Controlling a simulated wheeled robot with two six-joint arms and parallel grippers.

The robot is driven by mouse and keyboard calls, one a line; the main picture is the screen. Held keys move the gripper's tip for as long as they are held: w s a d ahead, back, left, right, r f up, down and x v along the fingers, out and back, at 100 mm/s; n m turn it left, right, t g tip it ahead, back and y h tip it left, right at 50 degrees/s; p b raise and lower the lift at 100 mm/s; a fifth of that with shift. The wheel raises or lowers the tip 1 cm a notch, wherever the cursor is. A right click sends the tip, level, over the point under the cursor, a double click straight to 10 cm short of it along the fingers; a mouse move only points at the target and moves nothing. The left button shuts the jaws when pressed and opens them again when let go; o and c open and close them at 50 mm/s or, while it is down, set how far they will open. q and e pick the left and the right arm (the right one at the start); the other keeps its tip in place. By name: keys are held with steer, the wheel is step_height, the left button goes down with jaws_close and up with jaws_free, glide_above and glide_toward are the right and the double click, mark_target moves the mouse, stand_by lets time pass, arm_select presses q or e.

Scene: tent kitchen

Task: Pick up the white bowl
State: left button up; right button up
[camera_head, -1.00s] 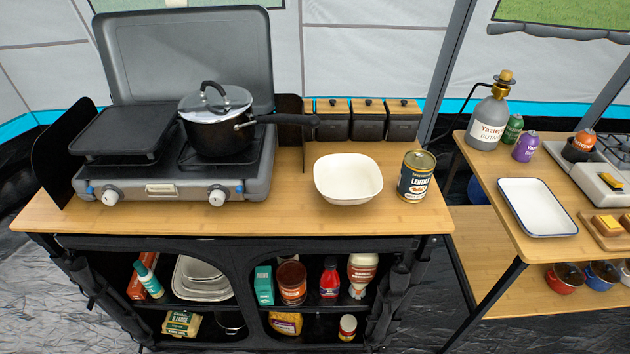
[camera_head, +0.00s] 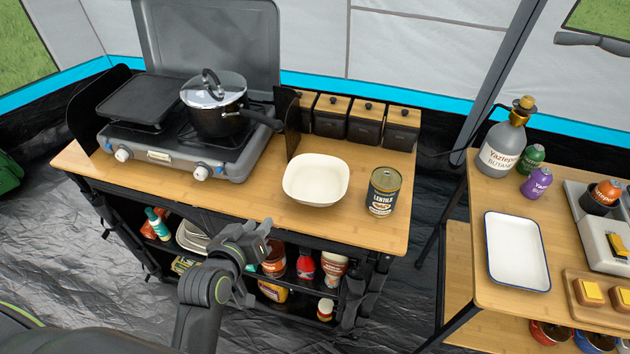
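The white bowl (camera_head: 316,181) sits upright and looks empty on the wooden counter (camera_head: 240,197), between the stove and a dark lentil can (camera_head: 383,192). My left gripper (camera_head: 262,236) is in front of the counter's front edge, below and left of the bowl and apart from it. It holds nothing that I can see; its fingers are seen at an angle, so their opening is unclear. My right gripper is not in view.
A camping stove (camera_head: 190,140) with a lidded pot (camera_head: 215,112) stands left of the bowl. Several dark canisters (camera_head: 365,125) line the back. Shelves below hold bottles and jars. A second table with a white tray (camera_head: 517,251) and gas bottle (camera_head: 502,148) is at right.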

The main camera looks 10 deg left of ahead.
arm_select(q)
step_height(320, 180, up, 4)
steer(key=r, duration=0.1)
steer(key=p, duration=0.3)
glide_toward(285, 178)
steer(key=shift+t, duration=0.4)
steer(key=x, duration=0.5)
steer(key=shift+s+f, duration=0.15)
steer(key=shift+f, duration=0.15)
steer(key=shift+w+d, duration=0.1)
steer(key=shift+w, duration=0.3)
steer(key=x, duration=0.3)
steer(key=shift+p, duration=0.4)
steer(key=shift+w+f, duration=0.4)
steer(key=shift+w, duration=0.2)
steer(key=shift+c, duration=0.4)
jaws_close()
